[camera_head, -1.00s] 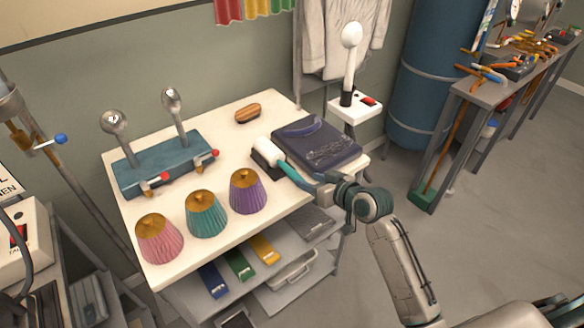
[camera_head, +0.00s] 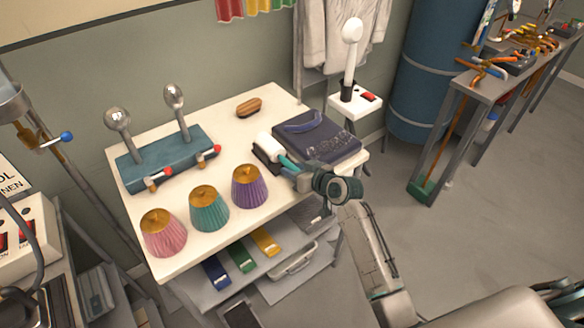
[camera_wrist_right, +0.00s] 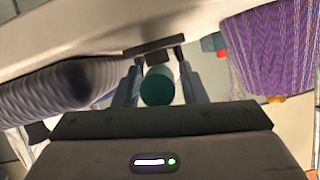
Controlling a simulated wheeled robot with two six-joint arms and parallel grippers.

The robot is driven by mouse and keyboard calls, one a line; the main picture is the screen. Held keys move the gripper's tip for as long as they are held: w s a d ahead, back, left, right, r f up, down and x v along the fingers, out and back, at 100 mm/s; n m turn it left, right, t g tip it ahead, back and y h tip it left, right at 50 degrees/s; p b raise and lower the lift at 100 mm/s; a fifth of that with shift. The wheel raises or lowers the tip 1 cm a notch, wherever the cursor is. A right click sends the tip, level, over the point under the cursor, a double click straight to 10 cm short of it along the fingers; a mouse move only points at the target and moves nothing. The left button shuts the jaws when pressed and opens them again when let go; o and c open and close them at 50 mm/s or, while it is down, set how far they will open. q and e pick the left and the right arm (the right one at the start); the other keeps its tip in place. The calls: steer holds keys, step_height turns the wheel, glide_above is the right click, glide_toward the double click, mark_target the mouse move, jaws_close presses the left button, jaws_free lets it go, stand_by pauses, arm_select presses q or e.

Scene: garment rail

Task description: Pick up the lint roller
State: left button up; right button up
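The lint roller (camera_head: 267,143) has a white roll and a teal handle. It lies at the right side of the white table, with its roll by a small dark holder (camera_head: 266,158). My right gripper (camera_head: 291,168) is at the handle, low over the table's front right edge. In the right wrist view, the round teal handle end (camera_wrist_right: 158,87) sits between my two fingers. The fingers stand apart, with narrow gaps seeming to show beside the handle. The gripper hides part of the handle in the head view. My left gripper is not in view.
A folded dark garment (camera_head: 315,137) lies just behind the roller. A purple shade (camera_head: 250,187) stands to the left; it also shows in the right wrist view (camera_wrist_right: 265,55). Teal (camera_head: 208,208) and pink (camera_head: 163,233) shades stand farther left. A brush (camera_head: 249,107) lies behind.

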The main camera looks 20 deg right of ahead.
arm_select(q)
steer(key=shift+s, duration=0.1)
arm_select(e)
jaws_close()
